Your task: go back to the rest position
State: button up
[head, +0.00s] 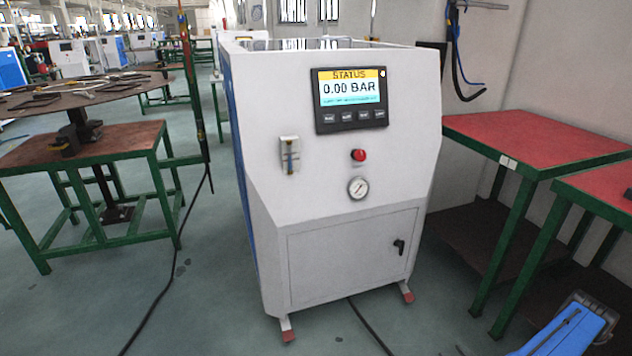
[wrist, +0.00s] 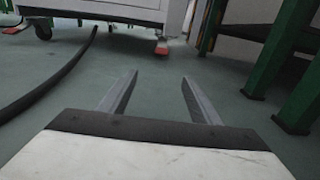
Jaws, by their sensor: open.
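The gas generator (head: 330,180) is a white cabinet in the middle of the head view. Its screen (head: 350,98) reads STATUS and 0.00 BAR. In the wrist view the lower edge of the cabinet (wrist: 110,10) shows at the top. My gripper (wrist: 158,80) is open and empty, with its two fingers apart over the bare floor in front of the cabinet. A blue and grey part of my arm (head: 575,325) shows at the lower right of the head view.
Red-topped green tables (head: 535,138) stand to the right of the cabinet. A brown-topped green table (head: 85,143) stands at the left. A black cable (wrist: 50,80) lies on the floor at left in the wrist view. Floor in front of the cabinet is otherwise clear.

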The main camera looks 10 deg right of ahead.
jog(key=shift+w+r, duration=0.4)
jog(key=shift+r, duration=0.25)
jog(key=w+a+r+n+g+y, duration=0.25)
jog(key=w+r+n+y, duration=0.2)
jog(key=r, duration=0.65)
jog(key=w+a+r+n+g+y, duration=0.2)
jog(key=w+a+r+n+y, duration=0.3)
jog(key=r, duration=0.5)
jog(key=w+a+r+n+g+y, duration=0.1)
jog(key=w+a+r+n+g, duration=0.1)
jog(key=a+r+n+g, duration=0.65)
jog(key=w+a+r+n, duration=0.15)
jog(key=a+r, duration=0.45)
jog(key=r, duration=0.7)
jog(key=s+a+r+n+g+h, duration=0.25)
jog(key=s+a+r+n, duration=0.2)
jog(key=a+r, duration=0.3)
jog(key=s+a+r+n+g+h, duration=0.25)
jog(key=s+a+r, duration=0.25)
jog(key=a+r, duration=0.25)
jog(key=s+a+r+n+t+h, duration=0.2)
jog(key=s+r+n+h, duration=0.1)
jog(key=s, duration=0.6)
jog(key=s+a+r+n+t+h, duration=0.2)
jog(key=s+a+r+n+h, duration=0.1)
jog(key=s+r, duration=0.5)
jog(key=shift+s+a+r+n+t+h, duration=0.35)
jog(key=shift+s+n+h, duration=0.3)
jog(key=shift+n, duration=0.5)
